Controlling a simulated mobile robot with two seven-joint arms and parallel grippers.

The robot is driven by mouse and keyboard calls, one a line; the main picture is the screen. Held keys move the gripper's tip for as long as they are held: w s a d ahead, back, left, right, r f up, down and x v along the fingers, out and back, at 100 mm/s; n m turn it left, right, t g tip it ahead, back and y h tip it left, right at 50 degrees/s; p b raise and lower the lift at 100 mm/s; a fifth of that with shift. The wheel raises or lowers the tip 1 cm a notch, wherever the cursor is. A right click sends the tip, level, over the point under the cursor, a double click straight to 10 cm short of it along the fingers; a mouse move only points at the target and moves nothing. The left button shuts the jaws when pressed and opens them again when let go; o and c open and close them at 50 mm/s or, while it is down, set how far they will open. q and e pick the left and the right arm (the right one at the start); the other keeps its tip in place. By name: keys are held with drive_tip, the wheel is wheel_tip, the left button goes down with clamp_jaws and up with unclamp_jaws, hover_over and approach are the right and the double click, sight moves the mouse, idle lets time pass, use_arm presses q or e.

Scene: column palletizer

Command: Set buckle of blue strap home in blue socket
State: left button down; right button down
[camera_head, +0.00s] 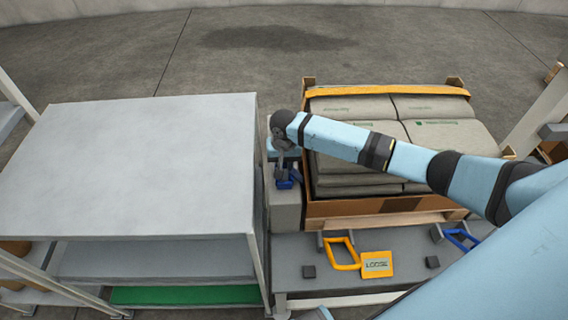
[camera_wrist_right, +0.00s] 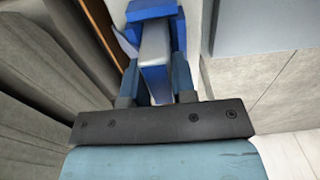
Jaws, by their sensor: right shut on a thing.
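My right gripper (camera_head: 284,172) reaches in from the right over a grey post (camera_head: 285,212) beside the pallet. In the right wrist view its two fingers (camera_wrist_right: 157,65) are shut on a grey and blue piece, which looks like the buckle (camera_wrist_right: 155,45). A blue block, which looks like the blue socket (camera_wrist_right: 152,10), sits just beyond the buckle. Whether the buckle is inside it or only against it, I cannot tell. In the head view, blue parts (camera_head: 287,183) show under the gripper, partly hidden by it. My left gripper is not in view.
A wooden-sided pallet load of sacks (camera_head: 440,135) stands under my right arm, with an orange strap (camera_head: 390,91) across its far end. A grey bench with an orange handle (camera_head: 345,262), LOOSE tag (camera_head: 377,264) and blue handle (camera_head: 461,238) lies in front. A bare grey table (camera_head: 130,165) stands left.

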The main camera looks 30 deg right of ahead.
drive_tip(key=c, duration=0.9)
unclamp_jaws()
drive_tip(key=shift+f, duration=0.1)
drive_tip(key=shift+r, duration=0.25)
wheel_tip(320, 180, up, 12)
drive_tip(key=shift+f+p, duration=0.1)
drive_tip(key=shift+p, duration=0.6)
